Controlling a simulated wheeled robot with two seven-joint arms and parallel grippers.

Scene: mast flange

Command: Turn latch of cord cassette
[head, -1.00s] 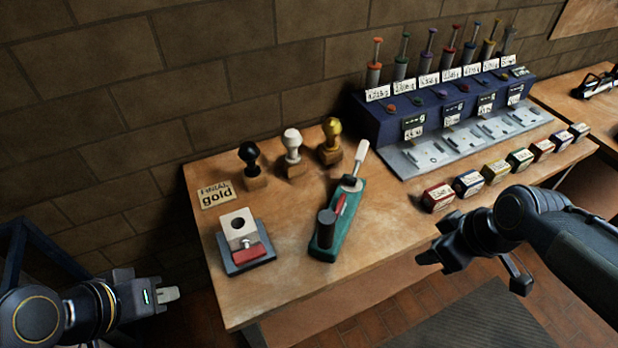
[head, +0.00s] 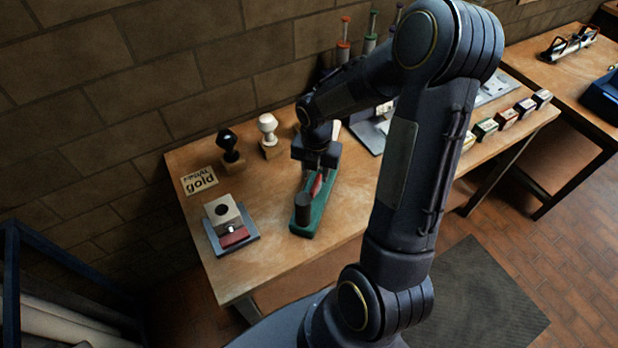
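A green-based device (head: 322,207) lies on the wooden table, with a dark upright cylinder (head: 303,209) at its near end and a red lever (head: 316,184) along it. No thing is labelled as the cord cassette, and I cannot tell which one it is. My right gripper (head: 318,168) points down over the middle of the green device, close to the red lever. Its fingers are small and dark, so I cannot tell whether they are open or touch the lever. My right arm hides the device's far end and part of its white handle. My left gripper is out of view.
A grey block with a red front (head: 226,222) sits at the table's left. Black (head: 229,145) and white (head: 268,130) knobbed stamps and a "gold" card (head: 199,181) stand behind it. Small boxes (head: 507,118) line the right. My arm covers much of the rack.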

